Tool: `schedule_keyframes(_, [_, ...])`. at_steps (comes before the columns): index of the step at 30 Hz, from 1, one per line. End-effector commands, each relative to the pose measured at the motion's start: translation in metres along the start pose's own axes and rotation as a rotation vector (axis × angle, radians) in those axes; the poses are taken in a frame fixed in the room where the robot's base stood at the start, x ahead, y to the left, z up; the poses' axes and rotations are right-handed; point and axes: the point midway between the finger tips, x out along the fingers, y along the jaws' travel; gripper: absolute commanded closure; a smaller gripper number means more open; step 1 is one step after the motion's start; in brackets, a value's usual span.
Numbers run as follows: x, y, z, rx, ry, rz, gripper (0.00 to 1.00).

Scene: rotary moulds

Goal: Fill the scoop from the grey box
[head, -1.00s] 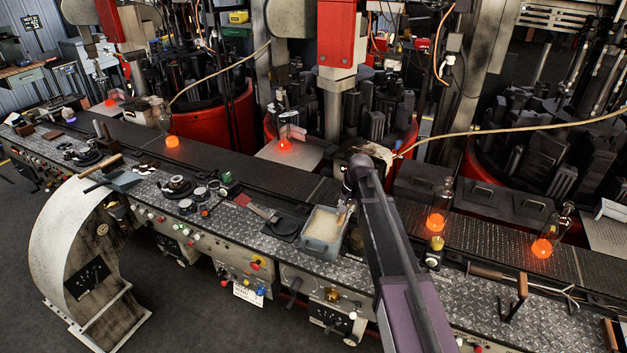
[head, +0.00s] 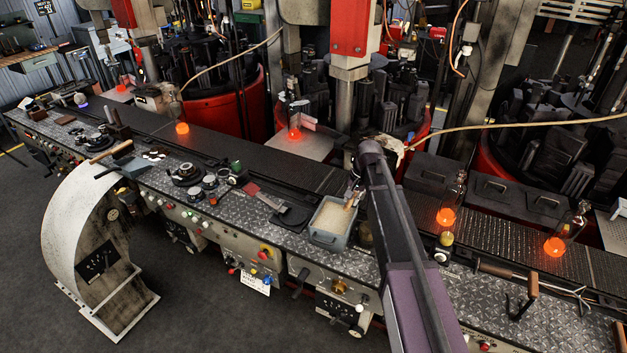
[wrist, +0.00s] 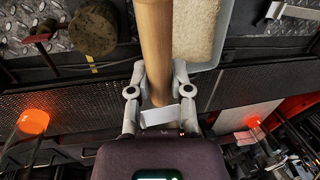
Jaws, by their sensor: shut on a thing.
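The grey box (head: 318,236) stands on the diamond-plate bench, filled with pale grainy material (head: 331,217). In the wrist view its light rim (wrist: 222,30) and the pale grains (wrist: 195,28) show at the top, right of the handle. My gripper (wrist: 158,76) is shut on the wooden handle of the scoop (wrist: 153,40), which runs up out of the wrist picture. The scoop's bowl is not seen there. In the head view a small piece of the handle (head: 350,200) shows at the box's right end, beside my arm. Whether the bowl touches the grains cannot be told.
Glowing bottles (head: 447,214) stand on the conveyor to the right. A dark round block (wrist: 94,28) is left of the handle in the wrist view. A dark pad (head: 293,219) and a red-handled tool (head: 262,195) lie left of the box. Hooked tools (head: 524,295) lie right.

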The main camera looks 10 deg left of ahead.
Motion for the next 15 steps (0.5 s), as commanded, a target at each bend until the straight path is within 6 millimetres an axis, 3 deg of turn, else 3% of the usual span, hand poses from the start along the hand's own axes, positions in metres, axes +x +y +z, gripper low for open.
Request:
schedule_keyframes(8, [-0.002, -0.027, 0.006, 0.225, -0.092, -0.019, 1.0])
schedule_keyframes(15, [-0.009, -0.059, 0.018, 0.525, -0.222, -0.09, 1.0])
